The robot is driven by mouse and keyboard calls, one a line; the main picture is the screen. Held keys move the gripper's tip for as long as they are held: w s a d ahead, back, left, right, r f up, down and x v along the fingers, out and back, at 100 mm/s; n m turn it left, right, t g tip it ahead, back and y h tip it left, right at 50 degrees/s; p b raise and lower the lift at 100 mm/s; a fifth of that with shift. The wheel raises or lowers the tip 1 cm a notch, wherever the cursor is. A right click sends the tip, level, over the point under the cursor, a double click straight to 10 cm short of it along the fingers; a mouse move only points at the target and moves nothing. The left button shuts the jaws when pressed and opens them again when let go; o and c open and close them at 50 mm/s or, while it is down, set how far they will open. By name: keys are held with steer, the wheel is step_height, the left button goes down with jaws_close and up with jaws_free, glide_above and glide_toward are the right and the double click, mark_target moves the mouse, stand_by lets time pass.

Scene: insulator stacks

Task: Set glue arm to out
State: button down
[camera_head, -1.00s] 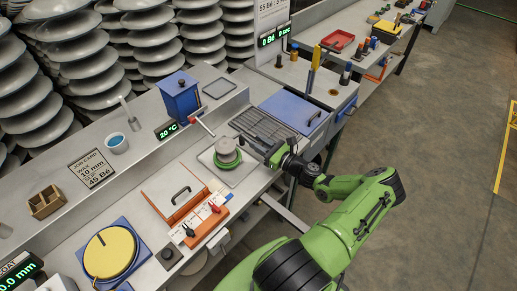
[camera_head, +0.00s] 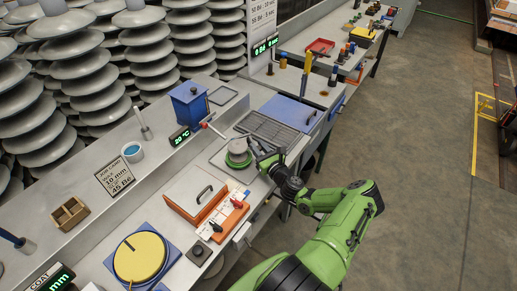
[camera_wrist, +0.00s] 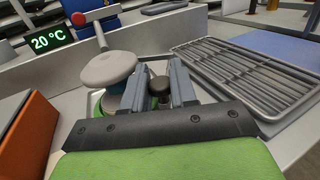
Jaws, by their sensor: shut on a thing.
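My gripper (camera_head: 258,156) is beside the right of a round grey disc (camera_head: 237,147) on a green base (camera_head: 238,162). In the wrist view my gripper (camera_wrist: 158,92) is shut on a dark round knob (camera_wrist: 158,86) between its fingers. The grey disc (camera_wrist: 110,68) is just left of the fingers, with part of the green base below it. I cannot tell what the knob is fixed to; the fingers hide it. A lever with a red tip (camera_head: 204,125) stands out from the blue box (camera_head: 189,104), and its red tip (camera_wrist: 78,18) also shows in the wrist view.
A dark grille (camera_head: 268,130) lies just beyond the disc. A 20 °C display (camera_wrist: 47,40) is at upper left.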

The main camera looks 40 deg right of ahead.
steer(key=c, duration=1)
jaws_free()
steer(key=shift+a, duration=0.1)
